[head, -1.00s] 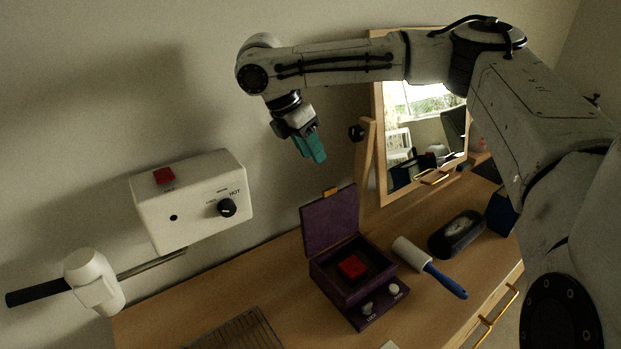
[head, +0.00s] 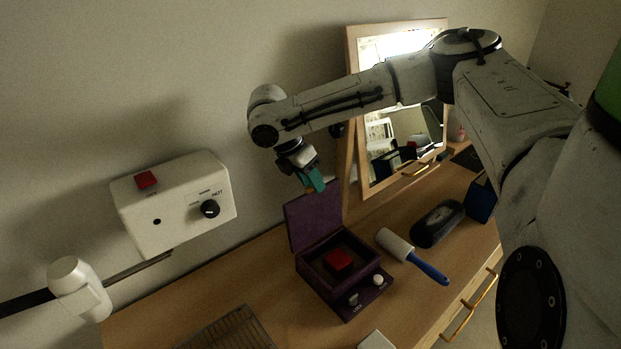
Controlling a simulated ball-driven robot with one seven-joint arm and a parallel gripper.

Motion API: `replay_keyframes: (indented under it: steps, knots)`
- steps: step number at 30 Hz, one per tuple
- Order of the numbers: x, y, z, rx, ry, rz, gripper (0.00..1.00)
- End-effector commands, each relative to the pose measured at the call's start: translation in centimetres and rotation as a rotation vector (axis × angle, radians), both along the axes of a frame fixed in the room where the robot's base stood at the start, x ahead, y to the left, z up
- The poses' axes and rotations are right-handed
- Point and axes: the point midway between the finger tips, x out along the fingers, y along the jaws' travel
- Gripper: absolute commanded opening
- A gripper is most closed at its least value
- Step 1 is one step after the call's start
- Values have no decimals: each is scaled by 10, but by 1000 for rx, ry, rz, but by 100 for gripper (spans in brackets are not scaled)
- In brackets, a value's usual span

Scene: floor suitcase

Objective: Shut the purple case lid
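The purple case (head: 318,286) stands on the wooden table with its lid (head: 314,219) open and standing up at the back. A red block (head: 338,260) lies inside the case. Two knobs sit on the front ledge of the case. My gripper (head: 316,182), with teal fingers, points down just above the lid's top edge, near its tab. I cannot tell whether it touches the lid. The fingers look close together, but any gap between them is too small to make out. Nothing shows in the gripper.
A lint roller (head: 412,256) with a blue handle and a dark oval clock (head: 437,223) lie right of the case. A mirror (head: 398,120) stands behind. A white box with a dial (head: 174,204) is on the wall at left. A wire rack (head: 228,329) lies in front.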

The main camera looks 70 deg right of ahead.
Motion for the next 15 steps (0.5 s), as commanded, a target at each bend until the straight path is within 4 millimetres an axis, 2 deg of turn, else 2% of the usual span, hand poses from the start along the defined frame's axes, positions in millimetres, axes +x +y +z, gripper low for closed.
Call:
replay_keyframes:
  steps: [3,12,15]
  knots:
    - [0,0,0,0,0,0,35]
    - [0,0,0,0,0,0,6]
    - [0,0,0,0,0,0,0]
